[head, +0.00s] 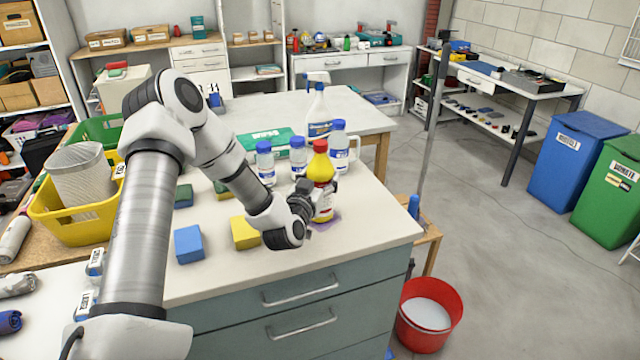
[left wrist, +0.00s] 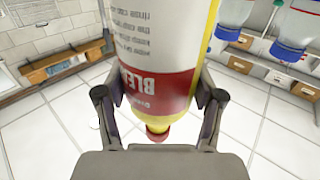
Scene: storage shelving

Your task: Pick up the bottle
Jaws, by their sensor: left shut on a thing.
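The yellow bottle (head: 320,172) with a red cap and a white and red label stands out at the right part of the white counter in the head view. My left gripper (head: 308,203) is at its lower left side. In the left wrist view the bottle (left wrist: 160,70) fills the middle, appearing upside down, with its red cap at the bottom. The fingers of my left gripper (left wrist: 160,115) are on both sides of it, shut on it. I cannot tell whether its base touches the counter. My right gripper is not in view.
Several blue-capped bottles (head: 298,152) and a spray bottle (head: 319,115) stand just behind. A blue block (head: 189,244) and a yellow sponge (head: 244,233) lie left of the gripper. A red bucket (head: 428,312) stands on the floor. The counter's front right is clear.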

